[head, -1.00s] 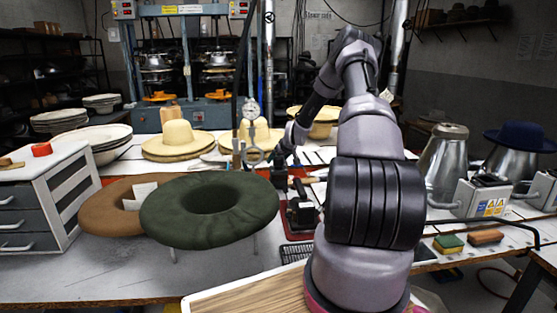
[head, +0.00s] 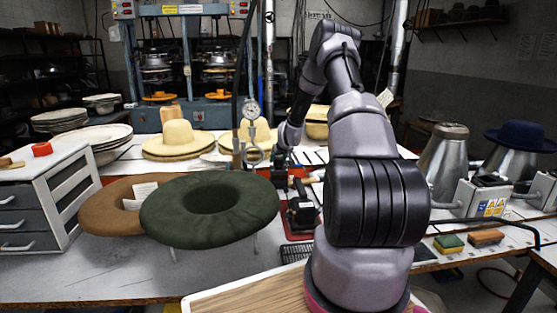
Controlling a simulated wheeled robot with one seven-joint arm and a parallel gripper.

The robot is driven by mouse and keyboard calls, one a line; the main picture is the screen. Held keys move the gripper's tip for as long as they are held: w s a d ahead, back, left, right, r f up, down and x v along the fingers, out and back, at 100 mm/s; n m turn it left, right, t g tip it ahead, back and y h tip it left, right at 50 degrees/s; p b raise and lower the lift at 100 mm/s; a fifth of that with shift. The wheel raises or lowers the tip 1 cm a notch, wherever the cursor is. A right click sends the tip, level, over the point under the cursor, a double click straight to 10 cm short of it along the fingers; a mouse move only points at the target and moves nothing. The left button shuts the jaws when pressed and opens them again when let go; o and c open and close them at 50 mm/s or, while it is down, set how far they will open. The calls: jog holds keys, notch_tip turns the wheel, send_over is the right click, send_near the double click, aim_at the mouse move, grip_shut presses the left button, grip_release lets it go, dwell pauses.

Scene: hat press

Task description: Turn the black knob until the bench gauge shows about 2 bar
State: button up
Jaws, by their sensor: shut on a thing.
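The bench gauge (head: 251,109) is a small round white dial on a stand at the middle of the bench. Its needle is too small to read. My arm arches over from the right, and my gripper (head: 280,161) points down just right of the gauge stand. It is small and dark here. Its jaws are shut at the black knob, which the gripper and wrist largely hide; the knob cannot be made out separately.
A green felt ring (head: 160,222) on legs and a brown one (head: 100,212) stand at front left. A black device (head: 302,212) stands in front of my gripper. Straw hats (head: 177,140) lie behind. Metal cones (head: 446,160) and a switch box (head: 484,196) are at right.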

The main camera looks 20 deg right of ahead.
jog(key=m+h, duration=0.2)
jog(key=m, duration=0.1)
jog(key=shift+g, duration=0.3)
jog(key=shift+m+g+h, duration=0.3)
jog(key=shift+m+h, duration=0.5)
jog(key=shift+m, duration=0.1)
jog(key=shift+d, duration=0.1)
jog(key=o, duration=1.3)
jog(key=shift+o, duration=0.2)
jog(key=shift+r, duration=0.1)
jog(key=v, duration=1)
jog(key=shift+s+a+r, duration=0.15)
jog(key=shift+a+r, duration=0.1)
jog(key=shift+a, duration=0.05)
